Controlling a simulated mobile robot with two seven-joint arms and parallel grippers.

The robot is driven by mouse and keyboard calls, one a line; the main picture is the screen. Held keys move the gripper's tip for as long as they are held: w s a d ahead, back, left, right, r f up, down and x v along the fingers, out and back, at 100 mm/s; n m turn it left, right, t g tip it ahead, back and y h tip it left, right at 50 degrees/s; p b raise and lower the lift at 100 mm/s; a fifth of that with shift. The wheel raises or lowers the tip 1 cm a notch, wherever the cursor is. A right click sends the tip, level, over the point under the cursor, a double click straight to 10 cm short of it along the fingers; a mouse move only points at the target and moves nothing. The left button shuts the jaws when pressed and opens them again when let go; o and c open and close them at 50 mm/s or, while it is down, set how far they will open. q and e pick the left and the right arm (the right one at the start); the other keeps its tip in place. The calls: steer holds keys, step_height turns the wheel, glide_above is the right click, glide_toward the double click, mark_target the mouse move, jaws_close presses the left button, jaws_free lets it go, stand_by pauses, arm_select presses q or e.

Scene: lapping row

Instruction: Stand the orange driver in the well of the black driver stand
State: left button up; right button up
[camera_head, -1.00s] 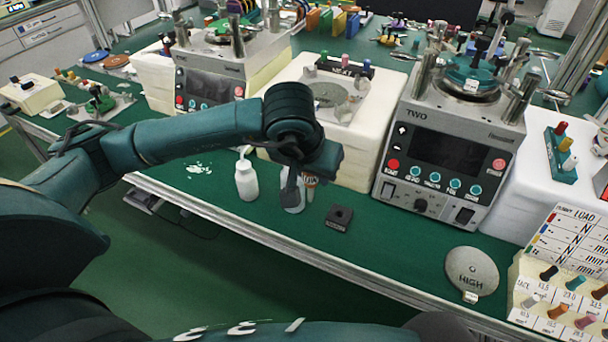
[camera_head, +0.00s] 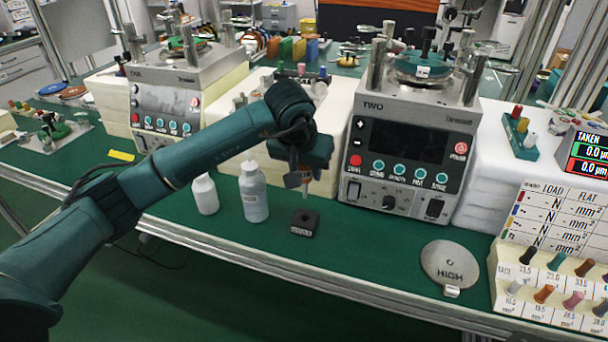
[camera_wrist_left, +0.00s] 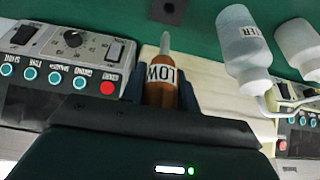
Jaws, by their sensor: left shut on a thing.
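My left gripper (camera_head: 304,182) is shut on the orange driver, which carries a white "LOW" label in the left wrist view (camera_wrist_left: 162,88). The driver's grey shaft points away from the fingers, towards the stand. In the head view the gripper is just behind and above the black driver stand, and little of the driver shows. The black driver stand (camera_head: 303,223) is a small square block with a round well in its top, standing on the green bench. It also shows at the top of the left wrist view (camera_wrist_left: 168,9). The driver's tip appears apart from it. My right gripper is out of view.
Two white bottles (camera_head: 254,194) (camera_head: 205,195) stand left of the stand. Machine TWO (camera_head: 405,150) rises behind it to the right. A round "HIGH" plate (camera_head: 449,263) lies at right. The bench between stand and plate is clear.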

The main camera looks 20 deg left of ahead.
mark_target(305, 196)
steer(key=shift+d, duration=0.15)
arm_select(q)
steer(key=shift+f, duration=0.1)
steer(key=shift+f+b, duration=1.25)
steer(key=shift+b, duration=0.05)
steer(key=shift+f+b, duration=0.65)
steer(key=shift+f, duration=0.1)
steer(key=shift+f+b, duration=0.6)
steer(key=shift+f, duration=0.15)
steer(key=shift+f+b, duration=0.8)
steer(key=shift+f, duration=0.15)
steer(key=shift+f+b, duration=0.4)
steer(key=shift+f, duration=0.1)
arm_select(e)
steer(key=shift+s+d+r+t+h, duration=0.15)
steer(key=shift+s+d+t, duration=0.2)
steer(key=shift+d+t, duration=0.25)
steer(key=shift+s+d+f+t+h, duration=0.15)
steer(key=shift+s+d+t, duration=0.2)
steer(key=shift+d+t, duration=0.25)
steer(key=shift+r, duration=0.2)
